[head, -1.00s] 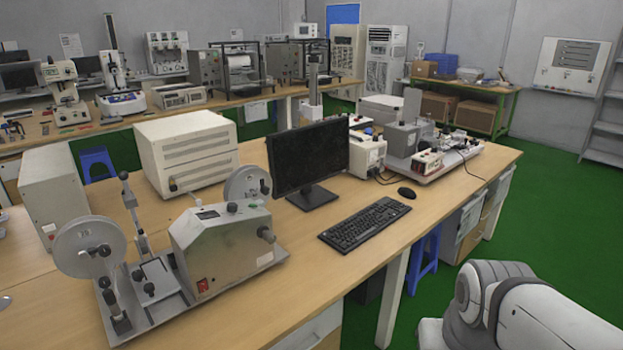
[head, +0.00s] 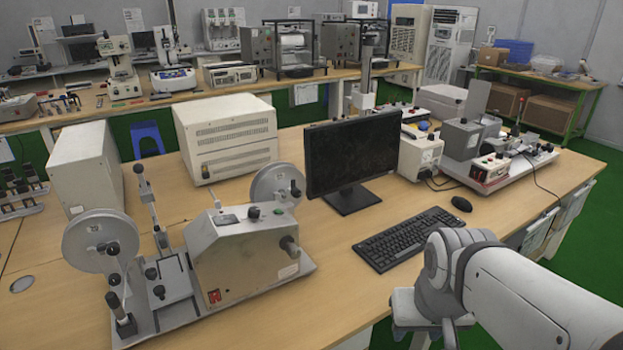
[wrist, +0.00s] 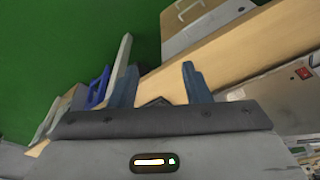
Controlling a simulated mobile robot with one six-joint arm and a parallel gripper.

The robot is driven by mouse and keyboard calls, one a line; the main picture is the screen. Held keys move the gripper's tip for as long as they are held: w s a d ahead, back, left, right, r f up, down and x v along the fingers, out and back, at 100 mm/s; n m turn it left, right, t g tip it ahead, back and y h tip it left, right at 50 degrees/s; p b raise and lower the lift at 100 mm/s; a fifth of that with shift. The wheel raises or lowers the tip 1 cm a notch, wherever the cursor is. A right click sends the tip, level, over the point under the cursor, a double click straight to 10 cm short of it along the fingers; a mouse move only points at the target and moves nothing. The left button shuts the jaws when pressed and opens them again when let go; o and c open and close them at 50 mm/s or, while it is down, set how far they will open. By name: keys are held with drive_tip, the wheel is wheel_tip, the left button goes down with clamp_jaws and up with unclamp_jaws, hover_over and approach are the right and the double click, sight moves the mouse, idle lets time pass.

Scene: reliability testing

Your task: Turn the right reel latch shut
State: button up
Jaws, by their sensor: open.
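The right reel (head: 277,186) is a pale round disc on the rear of the grey reel machine (head: 240,255). A dark latch knob (head: 295,191) sits at its hub; its exact turn angle is too small to tell. The left reel (head: 98,240) stands at the machine's front left. My gripper (wrist: 160,86) is open and empty in the wrist view, with two blue-grey fingers spread over the desk edge and floor. It is well apart from the reels. Part of the machine, with its red switch (wrist: 303,73), shows at the right of the wrist view.
A white vented box (head: 228,140) is behind the machine. Bare desk lies in front of the keyboard, by the machine's right side.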

sight(299, 195)
drive_tip(key=shift+o, duration=0.4)
drive_tip(key=w+r+n+t+p, duration=0.1)
drive_tip(key=w+n+t, duration=0.3)
drive_tip(key=w, duration=1.7)
drive_tip(key=shift+w+r+t+h, duration=0.2)
drive_tip(key=shift+r+t+h, duration=0.25)
drive_tip(key=shift+t, duration=0.25)
drive_tip(key=w+a+n+t+y+p, duration=0.1)
drive_tip(key=w+a+n+t+y, duration=0.25)
drive_tip(key=w, duration=1.05)
drive_tip(key=w+a+f+n+t+y+p, duration=0.1)
drive_tip(key=w+a+f+n+t+y, duration=0.25)
drive_tip(key=w+a+n+y, duration=0.35)
drive_tip(key=a+f+n+g+y+p, duration=0.1)
drive_tip(key=a+f+n+g+y, duration=0.1)
drive_tip(key=a+f+n+y, duration=0.5)
drive_tip(key=shift+n+h, duration=0.3)
drive_tip(key=shift+n, duration=0.05)
drive_tip(key=p+x, duration=0.1)
drive_tip(key=x, duration=0.2)
drive_tip(key=r+p+x, duration=0.1)
drive_tip(key=x, duration=0.2)
drive_tip(key=shift+w+a+r, duration=0.15)
drive_tip(key=shift+w+a, duration=0.05)
drive_tip(key=shift+c, duration=0.2)
